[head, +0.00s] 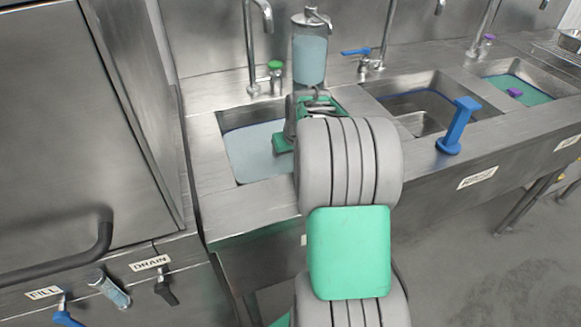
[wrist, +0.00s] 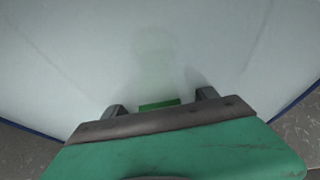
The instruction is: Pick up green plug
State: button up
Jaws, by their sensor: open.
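The green plug (wrist: 160,105) shows in the wrist view as a bright green top edge between my gripper's fingers. A faint green blur behind it lies under cloudy water, so its lower part is hard to see. My gripper (wrist: 161,97) is open, with one finger on each side of the green top. I cannot tell whether they touch it. In the head view my arm reaches over the left sink (head: 228,170), which holds pale bluish water. The arm hides part of that sink, and I cannot clearly make out the plug there.
A blue plug (head: 458,127) stands on the counter edge before the middle sink (head: 425,85). A purple plug (head: 514,92) sits in the right sink. A soap dispenser (head: 309,60) and faucet (head: 249,45) stand behind the left sink. A tall steel cabinet (head: 75,120) is at left.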

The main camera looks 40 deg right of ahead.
jog(key=shift+r, duration=0.15)
grip_shut()
dwell(0.6)
